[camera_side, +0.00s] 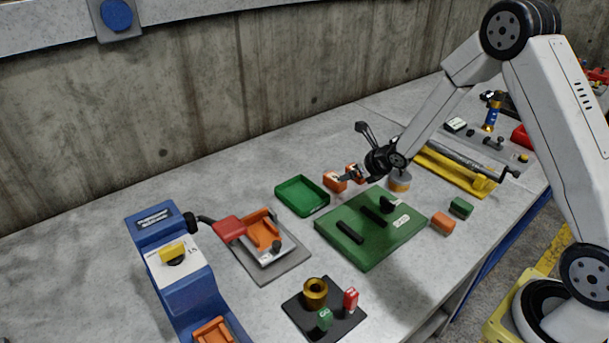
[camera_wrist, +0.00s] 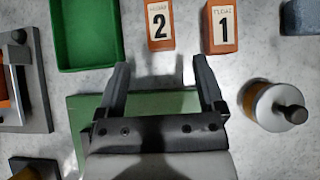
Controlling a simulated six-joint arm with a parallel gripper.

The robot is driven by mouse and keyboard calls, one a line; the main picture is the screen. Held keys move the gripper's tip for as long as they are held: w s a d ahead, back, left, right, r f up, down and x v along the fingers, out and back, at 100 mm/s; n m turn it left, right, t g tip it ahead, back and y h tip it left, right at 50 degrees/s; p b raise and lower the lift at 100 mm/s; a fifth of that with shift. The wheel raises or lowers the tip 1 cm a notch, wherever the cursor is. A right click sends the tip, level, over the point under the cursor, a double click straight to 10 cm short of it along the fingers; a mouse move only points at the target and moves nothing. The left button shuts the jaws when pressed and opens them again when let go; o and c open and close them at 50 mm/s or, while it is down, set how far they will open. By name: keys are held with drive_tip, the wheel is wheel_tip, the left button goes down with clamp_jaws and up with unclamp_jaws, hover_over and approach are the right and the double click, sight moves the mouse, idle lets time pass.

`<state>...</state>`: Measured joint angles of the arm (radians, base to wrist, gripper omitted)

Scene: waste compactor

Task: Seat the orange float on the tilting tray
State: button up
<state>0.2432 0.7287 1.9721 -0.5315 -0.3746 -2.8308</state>
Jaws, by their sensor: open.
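Two orange blocks stand side by side on the grey bench at the top of the wrist view. The right one (camera_wrist: 222,27) is marked 1 and its small label looks like "FLOAT"; the left one (camera_wrist: 160,24) is marked 2, with small print too blurred to read. In the side view an orange block (camera_side: 334,182) shows beside my gripper (camera_side: 353,174). My gripper (camera_wrist: 161,72) is open and empty, its fingertips apart from and short of the blocks. A shallow green tray (camera_side: 302,211) lies left of the blocks. I cannot tell which fixture is the tilting tray.
A green board (camera_side: 345,255) with black bars lies in front of the blocks. A knobbed cylinder (camera_wrist: 268,106) stands right of my gripper. A blue machine (camera_side: 180,290) and a grey plate with an orange cradle (camera_side: 262,232) stand left. The concrete wall is behind.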

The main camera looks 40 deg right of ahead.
drive_tip(key=s+r+m, duration=0.1)
drive_tip(key=m, duration=0.2)
drive_tip(key=s+a+r+m+g, duration=0.1)
drive_tip(key=s+m, duration=0.1)
drive_tip(key=m, duration=0.2)
drive_tip(key=s+a+r+m, duration=0.1)
drive_tip(key=s+m, duration=0.1)
drive_tip(key=m, duration=0.1)
drive_tip(key=shift+s+a+r+g+h, duration=0.1)
drive_tip(key=shift+a+r+g+h, duration=0.2)
drive_tip(key=shift+h, duration=0.1)
drive_tip(key=s+a+r+m+g, duration=0.2)
drive_tip(key=s+a+m, duration=0.1)
drive_tip(key=s+m, duration=0.6)
drive_tip(key=s+a+r+m+g, duration=0.2)
drive_tip(key=s+a+m, duration=0.2)
drive_tip(key=s+m, duration=0.5)
drive_tip(key=m, duration=0.8)
drive_tip(key=shift+s+r+g+y, duration=0.15)
drive_tip(key=shift+s+g+y, duration=0.15)
drive_tip(key=shift+g, duration=0.1)
drive_tip(key=shift+w, duration=0.1)
